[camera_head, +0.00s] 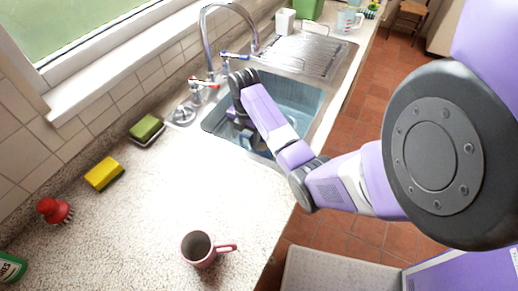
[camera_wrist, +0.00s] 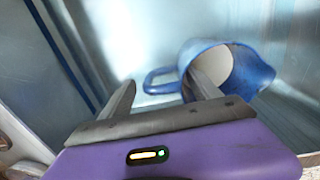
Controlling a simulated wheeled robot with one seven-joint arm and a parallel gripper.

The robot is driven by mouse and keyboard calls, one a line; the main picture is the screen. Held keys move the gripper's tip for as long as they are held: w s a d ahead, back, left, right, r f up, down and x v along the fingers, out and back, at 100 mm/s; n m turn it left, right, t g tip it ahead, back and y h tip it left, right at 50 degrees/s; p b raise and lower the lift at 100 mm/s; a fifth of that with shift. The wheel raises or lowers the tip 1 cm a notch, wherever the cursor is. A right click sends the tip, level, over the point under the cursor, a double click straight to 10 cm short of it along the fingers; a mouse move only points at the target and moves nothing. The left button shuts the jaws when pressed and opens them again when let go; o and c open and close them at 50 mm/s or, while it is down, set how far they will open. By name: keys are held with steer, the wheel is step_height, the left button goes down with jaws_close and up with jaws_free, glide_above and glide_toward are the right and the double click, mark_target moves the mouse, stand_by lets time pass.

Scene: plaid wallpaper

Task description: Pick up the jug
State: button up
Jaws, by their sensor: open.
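A blue jug (camera_wrist: 258,75) with a pale inside lies tilted in the sink in the wrist view. Its mouth faces my gripper and its looped handle (camera_wrist: 150,82) points left. My gripper (camera_wrist: 162,78) is open, with the handle showing between its two fingers. The right finger overlaps the jug's mouth; I cannot tell whether it is inside or only in front. In the head view my arm reaches down into the sink (camera_head: 297,97) and hides most of the gripper and the jug.
A tap (camera_head: 207,40) arches over the sink's back edge. A ribbed drainboard (camera_head: 312,55) lies beyond the sink, with a clear measuring jug (camera_head: 347,20) past it. A pink mug (camera_head: 198,249), yellow sponge (camera_head: 104,173) and red brush (camera_head: 52,209) are on the counter.

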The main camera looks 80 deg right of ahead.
steer(key=shift+f, duration=1.4)
steer(key=shift+c, duration=0.4)
steer(key=shift+d+r, duration=0.1)
jaws_close()
